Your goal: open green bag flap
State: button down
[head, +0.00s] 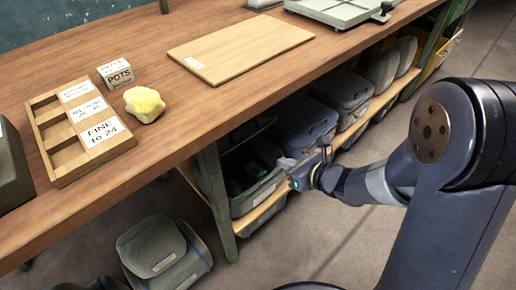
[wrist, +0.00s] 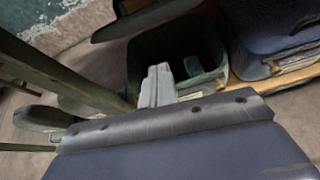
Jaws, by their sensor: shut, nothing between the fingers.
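The green bag (head: 262,190) sits on the low shelf under the bench, near the bench leg. Its top looks open, with a dark inside and some green shapes within. In the wrist view the bag (wrist: 146,52) shows the same dark opening. A dark panel (wrist: 140,22) stands behind the opening; it looks like the raised flap, but I cannot tell for sure. My gripper (head: 292,172) is shut and empty, just right of the bag's front. Its grey fingers (wrist: 158,84) overlap the bag's near side in the wrist view; contact cannot be told.
A blue bag (head: 303,124) sits beside the green one, with a grey bag (head: 342,92) further along the shelf. The bench leg (head: 215,195) stands close left. The bench top (head: 225,120) overhangs the shelf. Another bag (head: 160,250) lies on the floor. Floor in front is clear.

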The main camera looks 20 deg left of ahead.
jog(key=w+a+f+n+b, duration=0.1)
jog(key=w+a, duration=0.3)
jog(key=a, duration=0.6)
jog(key=shift+w+a+f, duration=0.2)
jog(key=shift+a, duration=0.05)
jog(key=shift+r, duration=0.1)
